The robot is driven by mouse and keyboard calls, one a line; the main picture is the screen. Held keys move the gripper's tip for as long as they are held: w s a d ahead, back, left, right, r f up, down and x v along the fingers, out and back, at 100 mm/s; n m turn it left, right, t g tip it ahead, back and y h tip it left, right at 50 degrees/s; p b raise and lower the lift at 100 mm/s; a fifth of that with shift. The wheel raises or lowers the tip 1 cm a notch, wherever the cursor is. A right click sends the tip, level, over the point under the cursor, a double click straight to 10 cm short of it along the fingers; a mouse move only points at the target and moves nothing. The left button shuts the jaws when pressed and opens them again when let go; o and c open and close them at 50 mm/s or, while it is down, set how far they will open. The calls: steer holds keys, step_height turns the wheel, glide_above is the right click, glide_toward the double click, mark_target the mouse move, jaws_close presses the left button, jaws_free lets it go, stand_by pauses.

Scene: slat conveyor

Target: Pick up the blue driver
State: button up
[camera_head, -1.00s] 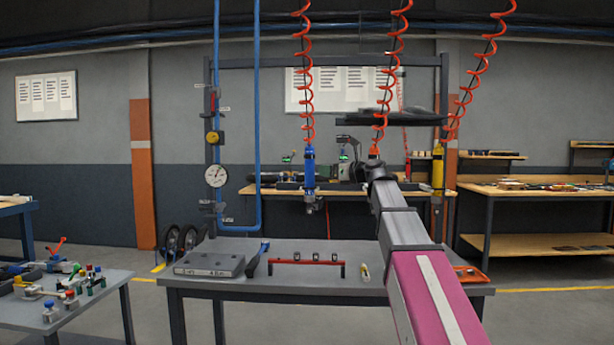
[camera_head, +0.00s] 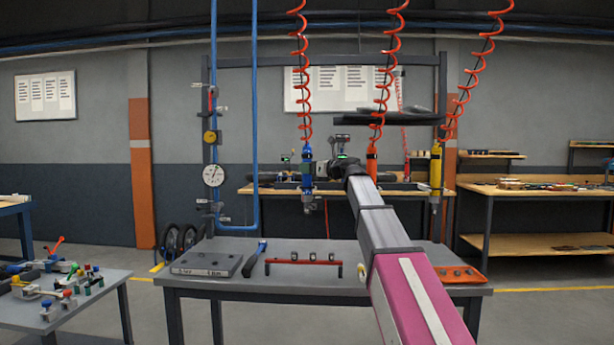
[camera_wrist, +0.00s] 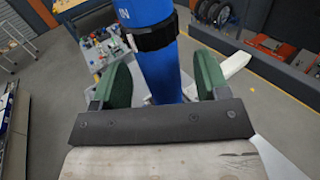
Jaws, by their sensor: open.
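The blue driver (camera_head: 307,175) hangs upright from a red coiled hose above the table, the leftmost of three drivers. In the wrist view its blue body (camera_wrist: 165,70), with a black band, stands between the two green fingers of my gripper (camera_wrist: 165,85). The fingers are open, one on each side, and I see a gap at least on the right. In the head view my arm reaches up from the lower right, and its end lies just right of the blue driver; the fingers are not clear there.
An orange driver (camera_head: 372,160) hangs close behind my arm's end, and a yellow driver (camera_head: 436,172) hangs farther right. The table (camera_head: 225,285) below holds a grey plate (camera_head: 207,264), a blue-handled tool (camera_head: 255,258), a red rail (camera_head: 303,262) and an orange tray (camera_head: 462,275).

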steer(key=shift+x, duration=0.9)
steer(key=shift+d, duration=0.1)
steer(key=c, duration=1.2)
steer(key=shift+c, duration=0.2)
steer(key=shift+r, duration=0.1)
